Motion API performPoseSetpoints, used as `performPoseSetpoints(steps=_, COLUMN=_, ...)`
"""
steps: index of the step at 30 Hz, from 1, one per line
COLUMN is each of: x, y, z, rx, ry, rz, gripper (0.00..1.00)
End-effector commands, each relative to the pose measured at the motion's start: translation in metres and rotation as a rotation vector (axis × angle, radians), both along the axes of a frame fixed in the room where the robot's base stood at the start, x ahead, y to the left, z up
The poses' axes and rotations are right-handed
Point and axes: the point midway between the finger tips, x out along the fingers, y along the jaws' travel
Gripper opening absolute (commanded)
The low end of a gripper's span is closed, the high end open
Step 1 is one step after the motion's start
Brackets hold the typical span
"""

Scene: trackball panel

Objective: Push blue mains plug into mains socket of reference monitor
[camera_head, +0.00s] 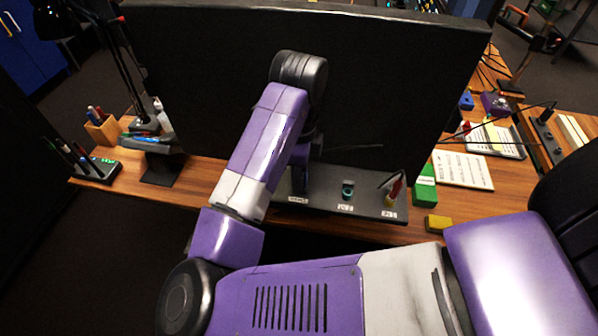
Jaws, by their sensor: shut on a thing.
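The reference monitor (400,75) is a large dark panel with its back towards me. A grey connector ledge (322,205) runs along its lower edge, with white labels. My gripper (301,182) points down over the left end of this ledge, just above the leftmost label. It is shut on the blue mains plug, which is too small and dark to make out clearly between the jaws. The mains socket is hidden behind the gripper there. Whether plug and socket touch cannot be told.
A teal connector (347,188) stands mid-ledge, and a red plug (396,188) with a cable stands at its right end. A green box (424,190) and a yellow block (438,223) lie right of the ledge. A pen tray (97,169) lies at the left.

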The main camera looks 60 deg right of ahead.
Motion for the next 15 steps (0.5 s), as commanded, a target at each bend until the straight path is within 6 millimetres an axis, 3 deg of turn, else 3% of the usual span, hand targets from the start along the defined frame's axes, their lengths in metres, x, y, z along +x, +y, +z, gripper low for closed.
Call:
performPoseSetpoints(steps=1, x=0.0, y=0.0, z=-0.0022, rx=0.0, ry=0.0, rz=0.0, gripper=0.0)
performPoseSetpoints(steps=2, x=0.0, y=0.0, z=-0.0019, rx=0.0, ry=0.0, rz=0.0, gripper=0.22)
performPoseSetpoints(steps=6, x=0.0, y=0.0, z=-0.0011, rx=0.0, ry=0.0, rz=0.0, gripper=0.45)
performPoseSetpoints(steps=15, x=0.0, y=-0.0001, z=0.0, rx=0.0, ry=0.0, rz=0.0, gripper=0.45)
